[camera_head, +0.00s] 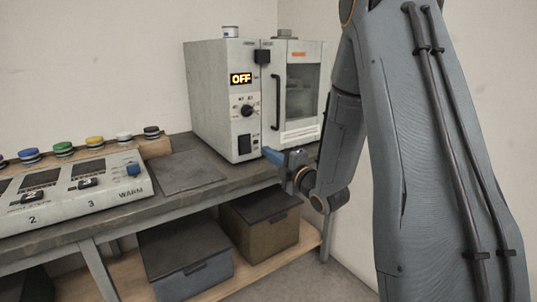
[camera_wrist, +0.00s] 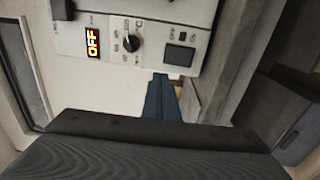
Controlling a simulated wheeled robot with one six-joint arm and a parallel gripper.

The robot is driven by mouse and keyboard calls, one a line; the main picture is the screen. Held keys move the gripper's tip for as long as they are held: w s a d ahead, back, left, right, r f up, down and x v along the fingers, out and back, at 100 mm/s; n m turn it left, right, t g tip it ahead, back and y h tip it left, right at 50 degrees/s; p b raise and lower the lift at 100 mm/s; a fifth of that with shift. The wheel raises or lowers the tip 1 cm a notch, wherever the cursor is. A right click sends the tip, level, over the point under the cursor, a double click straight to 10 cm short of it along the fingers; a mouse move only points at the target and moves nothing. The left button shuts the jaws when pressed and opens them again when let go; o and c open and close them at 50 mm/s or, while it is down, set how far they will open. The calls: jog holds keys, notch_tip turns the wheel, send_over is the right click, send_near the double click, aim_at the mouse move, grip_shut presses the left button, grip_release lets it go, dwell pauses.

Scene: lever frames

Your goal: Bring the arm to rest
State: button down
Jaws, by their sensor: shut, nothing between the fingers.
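My gripper (camera_head: 272,156) has blue fingers that are shut and empty. In the head view it hangs in front of the lower part of a white cabinet machine (camera_head: 215,110), just above the bench's front edge. In the wrist view the fingers (camera_wrist: 162,98) point toward the machine's panel, below the knob (camera_wrist: 130,43) and the dark switch (camera_wrist: 179,54). I cannot tell whether the fingertips touch the machine. Its display (camera_head: 241,79) reads OFF, and it also shows in the wrist view (camera_wrist: 93,43). The glass door (camera_head: 303,88) with a dark handle appears closed.
Several colour-lidded jars stand behind the panel. A grey bin (camera_head: 185,260) and a brown bin (camera_head: 260,228) sit on the shelf below. A wall stands at right.

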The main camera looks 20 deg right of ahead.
jog(key=s+f+m+g+h+p, duration=0.3)
jog(key=s+m+g, duration=0.2)
jog(key=s+m, duration=0.2)
jog(key=s+f+m+g+h+p, duration=0.2)
jog(key=s+f+m+g+h, duration=0.1)
jog(key=s+m+g, duration=0.3)
jog(key=s+a+m+g+p, duration=0.1)
jog(key=s+a+m+g, duration=0.1)
jog(key=s, duration=0.5)
jog(key=s+a+r+m+g+p, duration=0.1)
jog(key=s+m+g, duration=0.1)
jog(key=s, duration=0.6)
jog(key=s+a+r+m+g+p, duration=0.1)
jog(key=s+a+m+g, duration=0.1)
jog(key=s, duration=0.6)
jog(key=m+g, duration=0.1)
jog(key=m, duration=0.1)
jog(key=shift+s+a+m, duration=0.15)
jog(key=shift+a+m, duration=0.15)
jog(key=shift+a, duration=0.05)
jog(key=shift+d+r, duration=0.1)
